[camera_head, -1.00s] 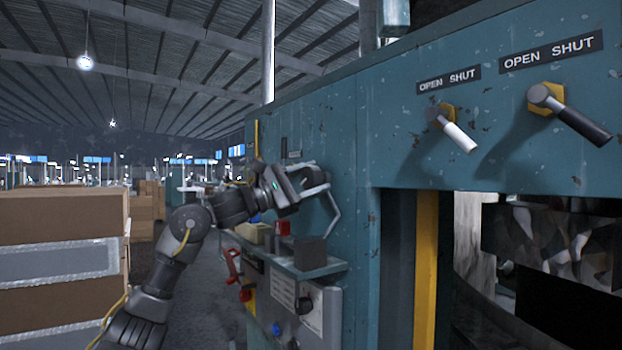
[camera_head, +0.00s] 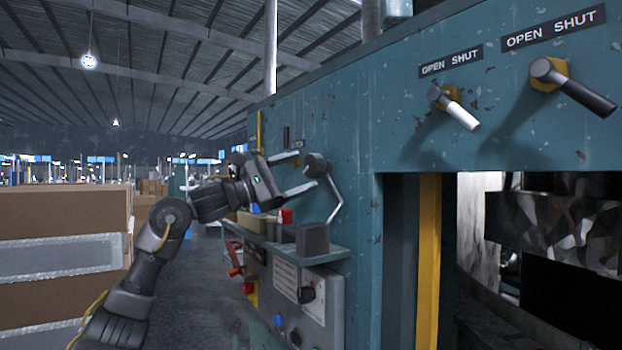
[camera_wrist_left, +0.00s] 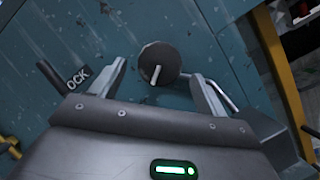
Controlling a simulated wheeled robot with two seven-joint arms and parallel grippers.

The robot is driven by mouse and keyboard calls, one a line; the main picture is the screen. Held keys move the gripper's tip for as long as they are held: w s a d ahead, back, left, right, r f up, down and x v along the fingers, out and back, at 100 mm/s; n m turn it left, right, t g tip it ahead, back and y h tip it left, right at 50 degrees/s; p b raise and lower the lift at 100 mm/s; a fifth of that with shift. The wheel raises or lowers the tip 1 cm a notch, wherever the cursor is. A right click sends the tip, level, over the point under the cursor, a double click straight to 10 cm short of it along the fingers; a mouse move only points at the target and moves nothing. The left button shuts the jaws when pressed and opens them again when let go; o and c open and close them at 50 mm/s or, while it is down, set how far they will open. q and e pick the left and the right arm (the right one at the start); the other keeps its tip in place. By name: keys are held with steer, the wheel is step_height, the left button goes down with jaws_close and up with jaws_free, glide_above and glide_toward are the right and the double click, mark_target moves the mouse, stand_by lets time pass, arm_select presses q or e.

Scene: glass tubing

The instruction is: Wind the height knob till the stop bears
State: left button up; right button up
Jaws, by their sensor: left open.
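A dark round knob (camera_head: 316,165) with a pale mark on its face sticks out of the teal machine panel. It also shows in the left wrist view (camera_wrist_left: 159,63). My left gripper (camera_head: 305,171) is open, its two pale fingers pointing at the knob. In the left wrist view the knob appears between the fingertips (camera_wrist_left: 158,72), and no grip on it shows. A bent silver rod (camera_head: 337,200) is beside the knob. I cannot tell which part is the stop. My right gripper is not in view.
A small shelf (camera_head: 325,257) with a dark block (camera_head: 312,239) juts out below the knob. A control box (camera_head: 328,310) hangs under it. A dark lever (camera_wrist_left: 50,76) by a partly hidden label is near the left finger. Two OPEN SHUT levers are at upper right. Stacked boxes (camera_head: 60,215) stand left.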

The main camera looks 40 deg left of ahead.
arm_select(q)
steer(key=b+v, duration=0.2)
steer(key=v, duration=0.4)
steer(key=shift+s, duration=0.2)
steer(key=shift+a, duration=0.1)
